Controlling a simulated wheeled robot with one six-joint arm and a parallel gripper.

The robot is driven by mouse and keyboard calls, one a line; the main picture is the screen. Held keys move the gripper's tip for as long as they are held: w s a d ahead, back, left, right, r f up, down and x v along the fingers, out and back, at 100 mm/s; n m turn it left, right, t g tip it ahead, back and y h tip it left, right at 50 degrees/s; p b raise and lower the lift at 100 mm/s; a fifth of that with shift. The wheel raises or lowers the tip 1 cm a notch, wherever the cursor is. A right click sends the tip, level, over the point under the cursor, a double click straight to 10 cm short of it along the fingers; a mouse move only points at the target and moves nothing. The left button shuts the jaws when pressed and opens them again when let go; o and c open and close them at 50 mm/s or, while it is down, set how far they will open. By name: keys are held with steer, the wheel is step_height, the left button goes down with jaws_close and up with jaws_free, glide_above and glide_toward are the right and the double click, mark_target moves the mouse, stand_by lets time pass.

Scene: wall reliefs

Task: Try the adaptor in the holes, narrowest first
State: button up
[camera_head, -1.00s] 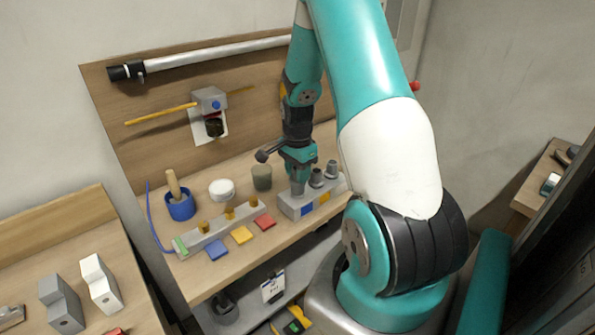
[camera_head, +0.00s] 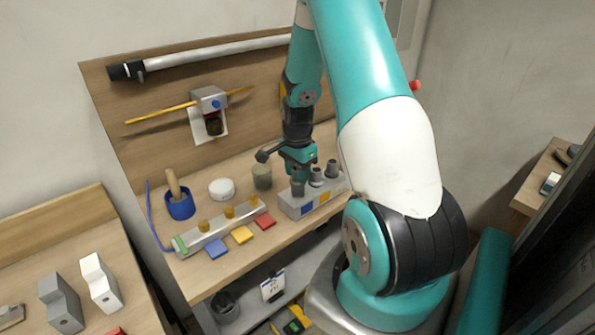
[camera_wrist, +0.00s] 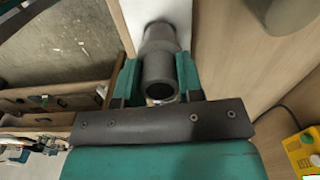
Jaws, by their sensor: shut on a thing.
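Two other grey adaptors stand upright on the block, a nearer one (camera_head: 317,177) and one further right (camera_head: 332,168). The block's holes are hidden.
Left of the block is a grey bar (camera_head: 217,233) with brass fittings, with blue, yellow and red cards (camera_head: 242,235) in front. A blue cup (camera_head: 181,208), white tub (camera_head: 222,189) and brownish pot (camera_head: 262,177) stand behind. A clamp with a yellow rod (camera_head: 160,113) hangs on the backboard.

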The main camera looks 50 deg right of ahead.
steer(key=shift+f+b, duration=1.25)
steer(key=shift+f, duration=0.6)
steer(key=o, duration=1)
step_height(320, 180, up, 17)
steer(key=b, duration=0.2)
steer(key=shift+r+b, duration=0.2)
steer(key=shift+b, duration=0.1)
